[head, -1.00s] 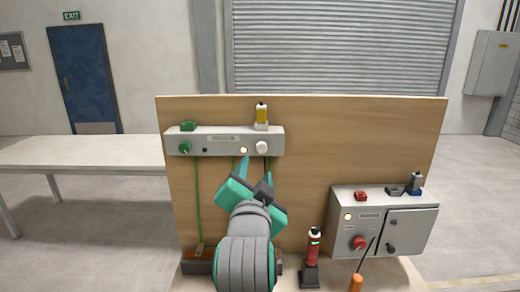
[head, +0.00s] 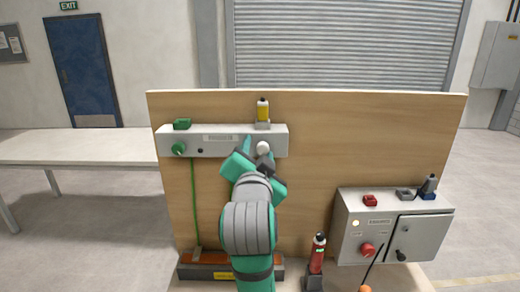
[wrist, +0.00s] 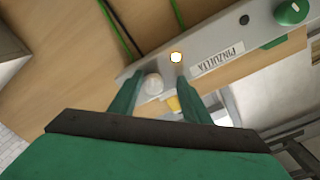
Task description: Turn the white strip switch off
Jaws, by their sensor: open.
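The white strip switch (head: 263,148) is a round white knob at the right end of the grey strip (head: 218,151), which is fixed high on a wooden board. In the wrist view the white knob (wrist: 153,84) shows between my two fingertips. My gripper (head: 259,148) is open, with a finger on each side of the knob. I cannot tell whether either finger touches it. A lit, pale yellow lamp (wrist: 176,57) sits on the strip beside one fingertip in the wrist view; my gripper hides it in the head view.
A green knob (head: 179,149) is at the strip's left end. A yellow bottle (head: 263,110) and green block (head: 182,124) stand on top. A control box (head: 364,240) with a red knob (head: 368,249) is lower right. A red cylinder (head: 317,256) stands near the board's base.

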